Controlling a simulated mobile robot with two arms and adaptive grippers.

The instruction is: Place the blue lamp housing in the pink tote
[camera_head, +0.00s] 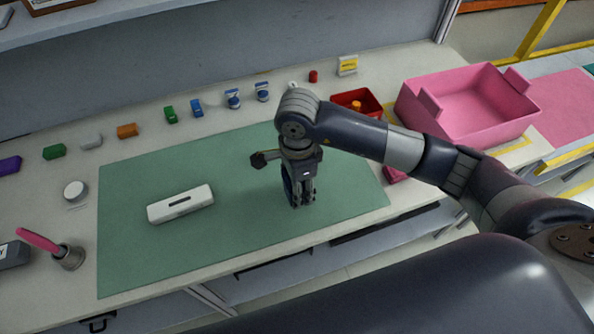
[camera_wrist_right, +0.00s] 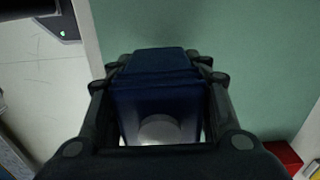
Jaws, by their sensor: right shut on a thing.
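The blue lamp housing (camera_wrist_right: 158,100) is a dark blue block that sits between the two fingers of my right gripper (camera_wrist_right: 158,90) in the right wrist view. My right gripper (camera_head: 299,198) is shut on it, low over the right part of the green mat (camera_head: 240,225). In the head view the fingers hide most of the housing; only a blue edge (camera_head: 287,186) shows. I cannot tell whether it touches the mat. The pink tote (camera_head: 480,105) stands at the back right, open and empty as far as I see. My left gripper is not in view.
A white bar-shaped part (camera_head: 180,204) lies on the mat's left side. A red bin (camera_head: 372,100) stands between my right arm and the tote. Several small coloured blocks line the back of the bench.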

